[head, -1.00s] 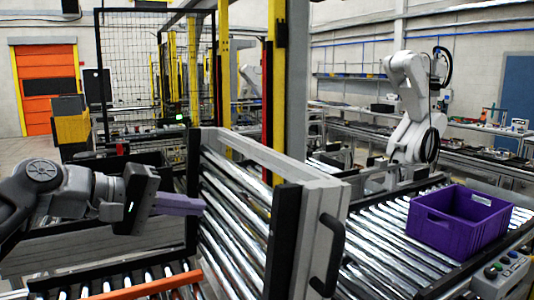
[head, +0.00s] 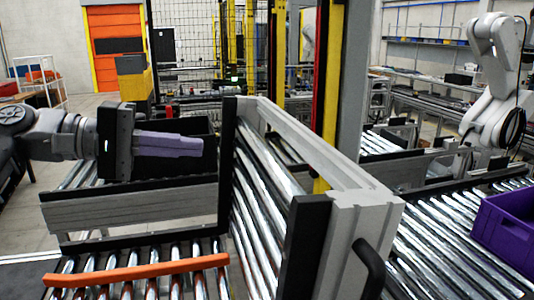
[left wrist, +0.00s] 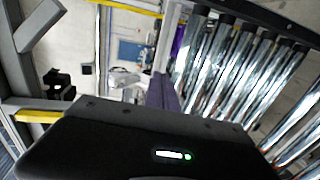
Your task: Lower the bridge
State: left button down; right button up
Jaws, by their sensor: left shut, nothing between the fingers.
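The bridge is a roller section in a grey frame (head: 345,225), raised steeply in the middle of the head view. Its rollers (head: 262,200) face left, and a black handle (head: 368,268) sits on its near right side. My left gripper (head: 200,146), with purple fingers, is shut and empty. It points right, just left of the bridge's black edge in the picture; I cannot tell whether it touches. In the left wrist view the fingers (left wrist: 164,92) are beside shiny rollers (left wrist: 215,60). My right gripper is not in view.
An orange bar (head: 140,272) lies across the near left roller conveyor. A purple crate (head: 507,235) stands on the right conveyor. A white robot arm (head: 493,90) stands behind it. Grey side rails (head: 130,207) lie below my left arm.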

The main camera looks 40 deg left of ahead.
pick_arm(q)
jog(key=b, duration=0.3)
send_near(283, 155)
jog(key=p+x, duration=0.1)
jog(key=x, duration=0.4)
jog(key=shift+w+d, duration=0.25)
jog(key=shift+w+d+f, duration=0.2)
jog(key=shift+w+d, duration=0.15)
jog(key=shift+w, duration=0.1)
